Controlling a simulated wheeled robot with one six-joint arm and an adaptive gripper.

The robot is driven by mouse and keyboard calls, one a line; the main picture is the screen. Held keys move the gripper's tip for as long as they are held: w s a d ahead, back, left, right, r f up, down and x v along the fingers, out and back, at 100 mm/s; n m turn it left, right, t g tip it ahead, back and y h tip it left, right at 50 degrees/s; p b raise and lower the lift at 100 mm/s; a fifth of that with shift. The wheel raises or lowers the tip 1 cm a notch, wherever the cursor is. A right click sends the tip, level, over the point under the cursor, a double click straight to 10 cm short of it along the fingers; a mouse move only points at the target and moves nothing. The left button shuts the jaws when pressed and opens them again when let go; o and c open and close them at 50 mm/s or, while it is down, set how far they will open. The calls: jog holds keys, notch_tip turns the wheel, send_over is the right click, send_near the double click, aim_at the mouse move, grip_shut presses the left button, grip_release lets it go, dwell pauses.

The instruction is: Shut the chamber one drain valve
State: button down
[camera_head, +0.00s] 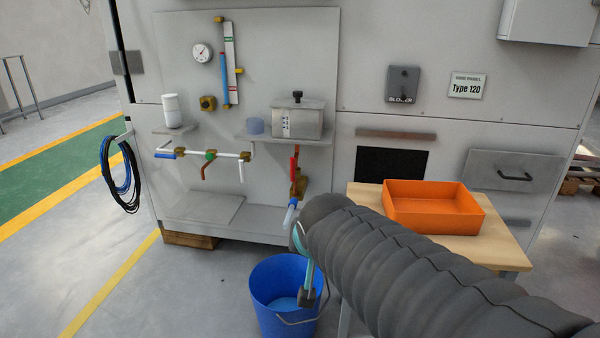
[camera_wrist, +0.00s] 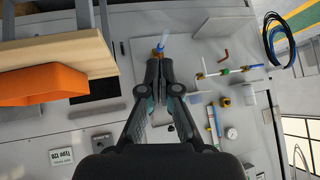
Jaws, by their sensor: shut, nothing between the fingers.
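A brass drain valve (camera_head: 299,186) with an upright red handle (camera_head: 294,168) and a blue-and-white outlet (camera_head: 290,214) is on the panel's lower right. My gripper (camera_wrist: 158,64) is shut and empty, pointing at the panel by this valve. Contact cannot be told. In the head view, my gripper (camera_head: 300,241) is partly hidden by my dark sleeved arm. No readable label shows which chamber the valve serves.
A blue bucket (camera_head: 265,307) stands on the floor below the outlet. An orange tray (camera_head: 435,222) sits on a wooden table (camera_head: 508,248) to the right. A white pipe (camera_head: 228,153) with blue, green and white valve parts runs left of the drain valve. A metal box (camera_head: 299,122) sits on a shelf above.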

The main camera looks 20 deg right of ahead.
jog(key=w+d+f+m+t+y+b, duration=0.1)
jog(key=w+d+m+t, duration=0.3)
jog(key=w+d, duration=0.5)
jog(key=w+d+f+m+t+y+b, duration=0.1)
jog(key=w+d+f+m+t, duration=0.3)
jog(key=w+d+m, duration=0.4)
jog(key=w+d+t+b, duration=0.1)
jog(key=w, duration=0.6)
jog(key=shift+d+m, duration=0.3)
send_near(294, 167)
jog(key=w+d, duration=0.4)
jog(key=shift+w+a, duration=1.35)
jog(key=shift+w, duration=0.25)
jog(key=shift+r, duration=0.1)
jog(key=shift+a+p, duration=0.15)
jog(key=shift+p, duration=0.15)
